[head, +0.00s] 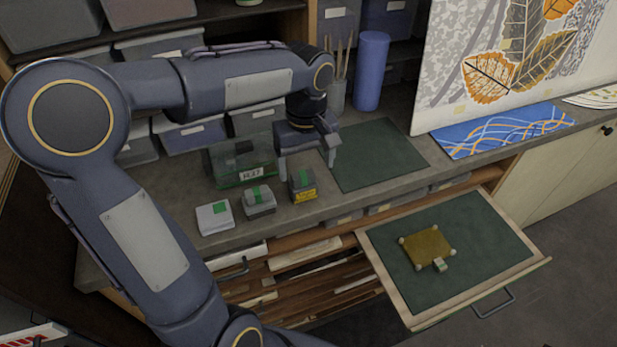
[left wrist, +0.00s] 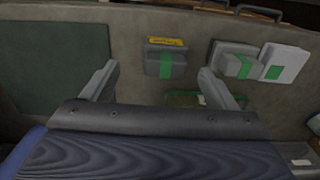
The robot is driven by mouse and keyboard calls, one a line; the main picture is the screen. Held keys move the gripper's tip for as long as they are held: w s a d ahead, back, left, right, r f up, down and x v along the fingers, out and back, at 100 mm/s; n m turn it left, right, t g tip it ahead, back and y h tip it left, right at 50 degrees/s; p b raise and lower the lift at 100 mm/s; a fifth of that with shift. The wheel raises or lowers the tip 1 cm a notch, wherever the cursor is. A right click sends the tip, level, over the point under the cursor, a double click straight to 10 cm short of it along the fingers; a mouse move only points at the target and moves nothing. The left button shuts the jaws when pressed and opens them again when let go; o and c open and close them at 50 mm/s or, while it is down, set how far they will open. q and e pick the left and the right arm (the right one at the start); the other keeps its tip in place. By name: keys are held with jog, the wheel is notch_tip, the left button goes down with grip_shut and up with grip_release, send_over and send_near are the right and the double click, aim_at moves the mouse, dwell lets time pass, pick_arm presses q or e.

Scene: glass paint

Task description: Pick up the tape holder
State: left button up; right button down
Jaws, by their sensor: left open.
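Three small items with green patches stand on the grey counter (head: 375,201). A dark grey block with a green stripe and yellow label (head: 302,186) is the rightmost in the head view. A lighter grey block with a green band (head: 259,201) and a flat white block with a green square (head: 214,218) are left of it. I cannot tell for sure which is the tape holder. My left gripper (head: 307,161) is open, fingers pointing down, above and behind the dark block. In the left wrist view that block (left wrist: 166,64) shows between the fingertips (left wrist: 157,70), apart from them. My right gripper is not in view.
A clear green-tinted bin (head: 243,162) stands close left of my gripper. A green mat (head: 376,153) lies to its right. Behind are a brush pot (head: 337,94) and a blue cylinder (head: 371,71). A drawer (head: 448,257) holding a yellow piece juts out in front.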

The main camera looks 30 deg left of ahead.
aim_at(303, 184)
pick_arm(q)
jog(key=f, duration=0.4)
jog(key=f+p, duration=0.1)
jog(key=f, duration=0.2)
jog(key=shift+s+a, duration=0.15)
jog(key=shift+a, duration=0.2)
jog(key=shift+c, duration=0.4)
jog(key=c, duration=1)
jog(key=shift+c, duration=0.2)
jog(key=shift+r, duration=0.15)
